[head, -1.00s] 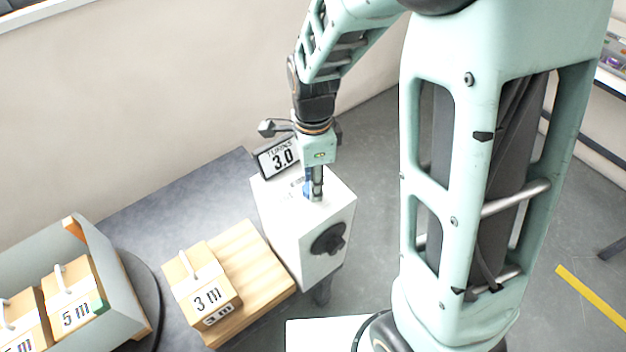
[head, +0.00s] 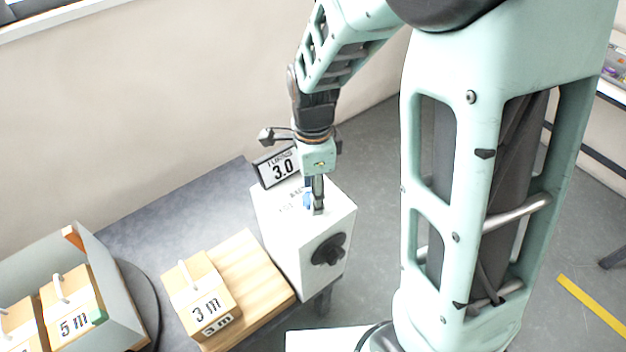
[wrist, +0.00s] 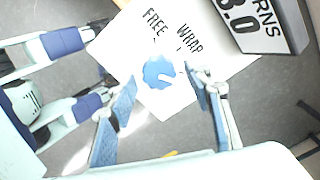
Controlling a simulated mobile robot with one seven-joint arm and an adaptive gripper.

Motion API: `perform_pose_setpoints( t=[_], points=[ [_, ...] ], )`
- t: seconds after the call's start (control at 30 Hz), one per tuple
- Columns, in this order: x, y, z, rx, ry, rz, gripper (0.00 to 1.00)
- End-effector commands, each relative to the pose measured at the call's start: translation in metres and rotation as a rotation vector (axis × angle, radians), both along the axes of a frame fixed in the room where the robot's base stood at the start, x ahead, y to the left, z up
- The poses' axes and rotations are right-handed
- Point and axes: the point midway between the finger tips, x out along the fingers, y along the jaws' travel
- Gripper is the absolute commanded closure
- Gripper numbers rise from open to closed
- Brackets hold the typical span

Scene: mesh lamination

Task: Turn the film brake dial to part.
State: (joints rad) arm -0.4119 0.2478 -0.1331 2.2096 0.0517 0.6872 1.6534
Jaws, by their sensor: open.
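The film brake dial appears to be the round blue knob (wrist: 158,72) on the white top of the box (wrist: 180,30); it has a notch. In the head view the blue knob (head: 307,200) is partly hidden behind my gripper. The lettering FREE and WRAP shows beside it in the wrist view; I see no readable "part" mark. My gripper (head: 317,209) points down over the box top. In the wrist view my gripper (wrist: 163,80) is open, with the blue knob showing between its blue-padded fingertips. I cannot tell whether they touch it.
A display (head: 278,167) reading TURNS 3.0 stands behind the box top. A black knob (head: 329,250) is on the box's front. A 3 m block (head: 205,295) sits on a wooden board (head: 250,265) at left. A grey bin (head: 120,285) holds 5 m blocks.

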Motion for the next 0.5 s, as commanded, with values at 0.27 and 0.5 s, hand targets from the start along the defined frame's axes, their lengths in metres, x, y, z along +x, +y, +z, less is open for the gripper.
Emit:
perform_pose_setpoints(
  t=[0.27,0.5],
  points=[
    [0.002,0.000,0.049,0.002,-0.008,0.000,0.54],
    [0.001,0.000,0.096,0.002,-0.005,-0.001,0.54]
  ],
)
